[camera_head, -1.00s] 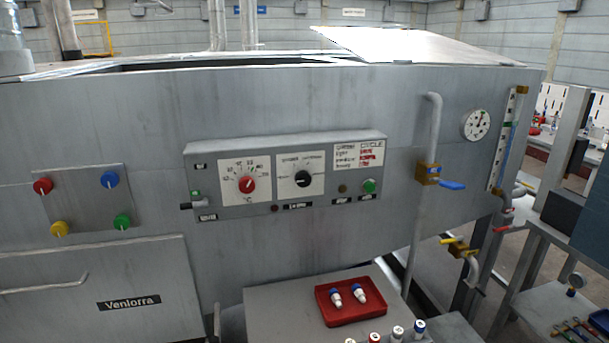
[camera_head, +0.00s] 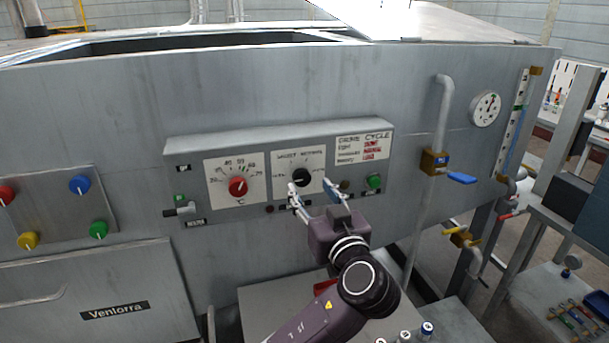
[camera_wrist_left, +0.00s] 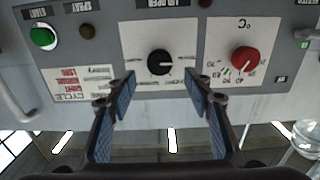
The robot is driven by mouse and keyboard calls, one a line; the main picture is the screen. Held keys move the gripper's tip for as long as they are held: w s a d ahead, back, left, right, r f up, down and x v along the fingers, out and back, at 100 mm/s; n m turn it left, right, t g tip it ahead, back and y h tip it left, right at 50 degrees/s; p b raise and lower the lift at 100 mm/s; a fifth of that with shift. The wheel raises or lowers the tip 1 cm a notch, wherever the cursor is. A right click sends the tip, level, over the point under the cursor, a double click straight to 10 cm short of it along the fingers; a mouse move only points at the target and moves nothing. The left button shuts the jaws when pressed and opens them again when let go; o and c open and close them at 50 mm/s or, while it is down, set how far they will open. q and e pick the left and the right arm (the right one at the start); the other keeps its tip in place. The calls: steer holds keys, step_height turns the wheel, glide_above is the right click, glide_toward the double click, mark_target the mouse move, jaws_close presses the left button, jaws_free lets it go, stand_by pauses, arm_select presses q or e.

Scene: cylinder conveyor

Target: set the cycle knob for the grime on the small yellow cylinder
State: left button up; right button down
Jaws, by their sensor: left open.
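The black cycle knob (camera_head: 301,178) sits on a white dial plate in the middle of the grey control panel. In the left wrist view the knob (camera_wrist_left: 160,62) lies ahead of the fingertips, midway between them. My left gripper (camera_head: 310,190) is open and empty, its fingers pointing at the panel just below and in front of the knob. I see no contact with the knob. The grime and cycle card (camera_head: 362,147) is right of the dial, with red words too small to read surely. I cannot make out a small yellow cylinder. My right gripper is not in view.
A red temperature knob (camera_head: 238,186) is left of the cycle knob. A green button (camera_head: 374,181) is to its right, and a lever switch (camera_head: 180,211) at the panel's left. A pipe with a blue-handled valve (camera_head: 434,162) stands further right. A red tray (camera_head: 324,287) is mostly behind my arm.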

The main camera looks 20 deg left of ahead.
mark_target(303, 178)
arm_select(q)
steer(key=p+x, duration=0.1)
steer(key=x, duration=0.3)
steer(key=shift+w+a, duration=0.3)
steer(key=shift+w, duration=0.05)
steer(key=shift+f, duration=0.1)
steer(key=shift+w, duration=0.1)
steer(key=c, duration=1.2)
steer(key=shift+o, duration=0.2)
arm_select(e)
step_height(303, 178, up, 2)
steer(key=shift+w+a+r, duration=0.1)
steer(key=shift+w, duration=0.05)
